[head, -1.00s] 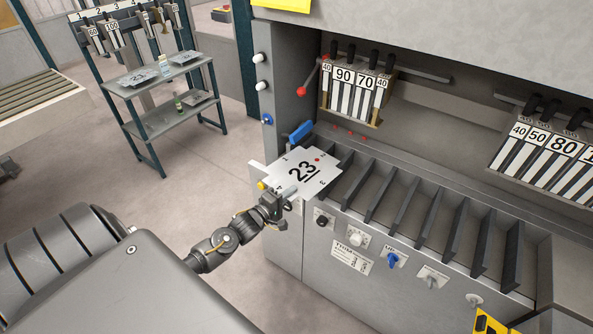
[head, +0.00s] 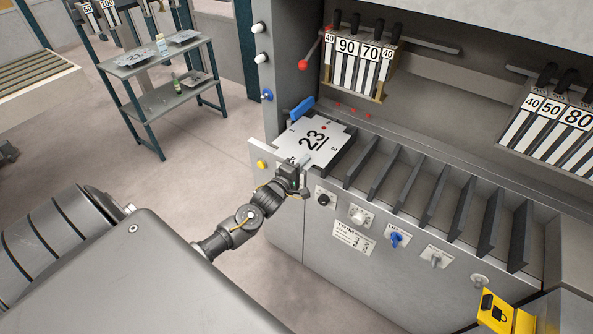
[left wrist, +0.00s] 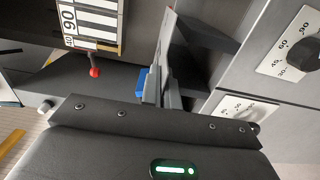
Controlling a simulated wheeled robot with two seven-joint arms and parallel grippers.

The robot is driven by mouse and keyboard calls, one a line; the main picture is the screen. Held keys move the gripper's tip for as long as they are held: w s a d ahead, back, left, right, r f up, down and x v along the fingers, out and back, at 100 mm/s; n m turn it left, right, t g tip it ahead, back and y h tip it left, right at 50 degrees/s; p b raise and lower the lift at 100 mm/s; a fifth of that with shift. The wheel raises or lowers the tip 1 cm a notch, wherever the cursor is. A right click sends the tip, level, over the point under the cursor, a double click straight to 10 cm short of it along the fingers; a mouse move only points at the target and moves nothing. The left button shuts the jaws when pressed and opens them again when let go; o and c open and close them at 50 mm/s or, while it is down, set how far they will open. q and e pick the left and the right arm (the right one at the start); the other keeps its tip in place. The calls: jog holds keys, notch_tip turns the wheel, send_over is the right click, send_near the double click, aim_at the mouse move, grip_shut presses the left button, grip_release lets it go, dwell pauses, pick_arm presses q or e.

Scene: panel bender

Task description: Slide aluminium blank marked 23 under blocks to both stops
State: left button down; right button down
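The aluminium blank marked 23 (head: 318,133) lies flat at the left end of the machine's front bed, its far edge close to the bed behind. My left gripper (head: 304,164) is shut on its near edge. In the left wrist view the gripper fingers (left wrist: 165,88) are close together with the blank (left wrist: 167,42) between them, nearly edge-on. The labelled blocks (head: 357,58), 40, 90, 70 and 40, hang above and behind the blank. A blue piece (head: 302,108) is by its far left corner. I cannot make out the stops. My right gripper is not in view.
Dark slanted ribs (head: 413,190) divide the bed right of the blank. More blocks (head: 549,122) hang at the right. A red-knobbed lever (head: 303,65) is left of the near blocks. A shelf cart (head: 160,88) stands at the back left.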

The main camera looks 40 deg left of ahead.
aim_at(319, 146)
pick_arm(q)
jog(key=w+b, duration=0.2)
jog(key=w, duration=0.1)
jog(key=w+b, duration=0.2)
jog(key=w, duration=0.1)
jog(key=w+b, duration=0.2)
jog(key=w, duration=0.1)
jog(key=shift+w+a+f, duration=0.15)
jog(key=shift+w+f, duration=0.1)
jog(key=shift+f, duration=0.15)
jog(key=shift+f+b, duration=0.5)
jog(key=shift+f, duration=0.4)
jog(key=shift+a+b, duration=0.3)
jog(key=shift+a, duration=0.7)
dwell(0.6)
jog(key=shift+w+a+r+b, duration=0.1)
jog(key=shift+w+b, duration=0.45)
jog(key=shift+w, duration=0.3)
dwell(0.8)
jog(key=shift+a, duration=0.1)
jog(key=c, duration=1.6)
grip_release()
jog(key=shift+a, duration=0.15)
jog(key=shift+s+d, duration=0.1)
jog(key=shift+d, duration=0.15)
